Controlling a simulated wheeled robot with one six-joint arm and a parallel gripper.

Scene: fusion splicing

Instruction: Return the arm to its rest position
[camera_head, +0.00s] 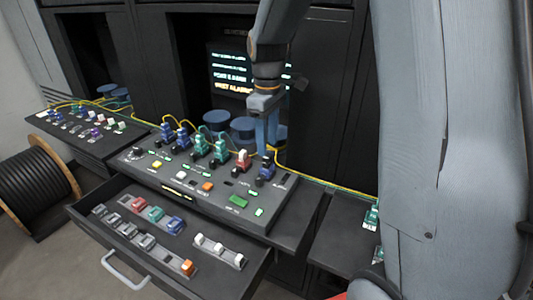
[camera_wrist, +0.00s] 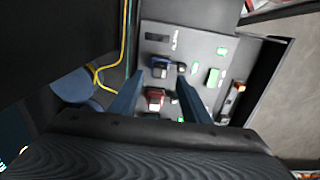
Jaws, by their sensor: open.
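My gripper (camera_head: 267,128) hangs pointing down from my grey arm over the right end of the black control panel (camera_head: 222,208). In the wrist view, my gripper (camera_wrist: 152,92) shows both fingers spread over the panel. I cannot tell exactly how far the fingers are from the blue connector.
An open drawer (camera_head: 115,232) holds several small coloured parts in front of the panel. A side shelf (camera_head: 90,148) with connectors is at the left, a cable reel (camera_head: 38,185) on the floor. A lit screen (camera_head: 228,72) stands behind. Yellow cables (camera_head: 335,186) run along the back.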

